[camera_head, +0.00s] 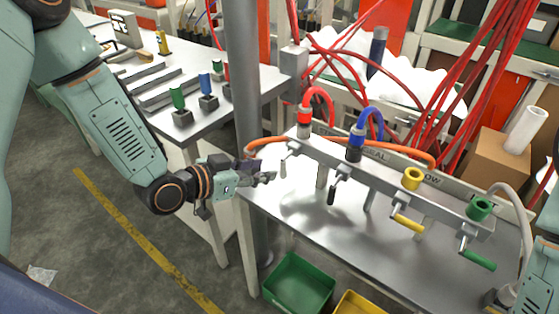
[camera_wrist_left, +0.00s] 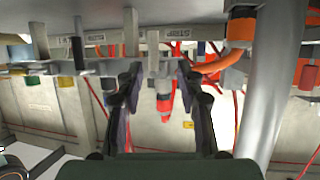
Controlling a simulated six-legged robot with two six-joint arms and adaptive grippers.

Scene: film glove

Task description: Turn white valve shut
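The white valve handle (camera_head: 284,166) hangs at the left end of the grey metal manifold (camera_head: 385,182), under the red fitting (camera_head: 305,118). My left gripper (camera_head: 268,178) is just left of this handle, its fingers pointing toward it. In the left wrist view, which looks upside down, the two dark fingers (camera_wrist_left: 160,100) are spread apart. The pale handle (camera_wrist_left: 153,52) shows in line with the gap between them; I cannot tell whether it is touched. My right gripper is not in view; only part of my right arm shows at the lower right edge.
Black (camera_head: 333,192), yellow (camera_head: 408,223) and green (camera_head: 478,260) handles hang farther right along the manifold. An orange hose (camera_head: 270,142) and a grey post (camera_head: 246,90) are close to my left gripper. Green (camera_head: 299,284) and yellow (camera_head: 360,304) bins stand below the bench.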

